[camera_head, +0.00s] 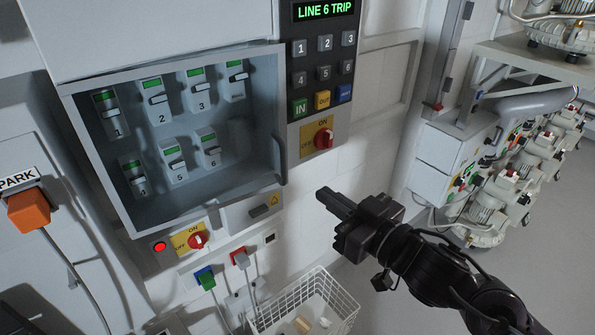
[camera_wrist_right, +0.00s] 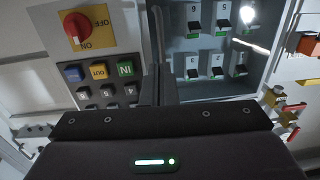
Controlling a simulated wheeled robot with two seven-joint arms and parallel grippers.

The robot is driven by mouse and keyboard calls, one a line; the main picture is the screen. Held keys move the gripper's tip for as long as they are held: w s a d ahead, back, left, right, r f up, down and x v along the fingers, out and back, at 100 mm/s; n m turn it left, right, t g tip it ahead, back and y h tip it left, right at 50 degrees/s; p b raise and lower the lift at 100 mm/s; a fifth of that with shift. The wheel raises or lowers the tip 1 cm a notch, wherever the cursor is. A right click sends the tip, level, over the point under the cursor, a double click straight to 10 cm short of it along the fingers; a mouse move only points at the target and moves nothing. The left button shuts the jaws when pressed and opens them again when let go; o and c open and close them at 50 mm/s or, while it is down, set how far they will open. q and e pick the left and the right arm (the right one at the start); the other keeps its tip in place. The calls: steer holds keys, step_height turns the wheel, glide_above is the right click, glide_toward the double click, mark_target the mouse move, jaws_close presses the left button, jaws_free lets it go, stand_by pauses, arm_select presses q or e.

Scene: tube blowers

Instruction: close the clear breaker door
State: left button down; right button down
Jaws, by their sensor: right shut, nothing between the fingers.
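The grey breaker box (camera_head: 128,196) is on the wall at the left in the head view, with several numbered breakers (camera_head: 201,90) showing inside. Its clear door is hard to make out; I cannot tell its angle. A dark narrow edge with a small bracket (camera_head: 283,165) runs along the box's right side. My right gripper (camera_head: 323,194) is shut and empty, to the right of the box's lower right corner and apart from it in the picture. In the right wrist view its fingers (camera_wrist_right: 165,82) point between the box interior and the keypad panel. My left gripper is not in view.
A keypad panel (camera_head: 325,100) with a red rotary switch (camera_head: 323,138) is right of the box. Below are another red switch (camera_head: 197,240), plugs and a white wire basket (camera_head: 303,300). Pumps (camera_head: 510,190) stand at the right.

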mark_target(285, 167)
steer(key=p+x, duration=0.2)
steer(key=x, duration=0.6)
steer(key=shift+s+r, duration=0.1)
steer(key=shift+r, duration=0.1)
steer(key=shift+w+a+f+p, duration=0.15)
steer(key=shift+w+a+p, duration=0.15)
steer(key=shift+w+a, duration=0.1)
